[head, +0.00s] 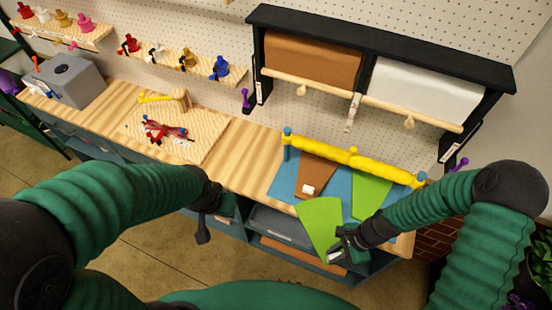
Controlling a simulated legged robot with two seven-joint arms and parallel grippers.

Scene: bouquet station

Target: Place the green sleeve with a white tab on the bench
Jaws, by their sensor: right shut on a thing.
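A green sleeve (317,219), wide at one end, is held by my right gripper (336,246) at its lower right end. It extends up and left from the jaws, at the bench's front edge. I cannot tell whether it touches the bench, and no white tab shows clearly on it. Another green sleeve (371,190) and a brown sleeve (318,171) lie on the blue mat (284,187). A white tab (308,189) shows at the brown sleeve's lower end. The wooden bench (247,158) runs along the wall. My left gripper (203,231) hangs before the bench's front edge; its jaws are unclear.
A yellow bar (345,157) spans the mat's back edge. Left are a patterned board (180,125) with tools and a grey box (70,80). Paper rolls (313,58) hang above. Bare bench lies between board and mat; shelves (285,228) sit below.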

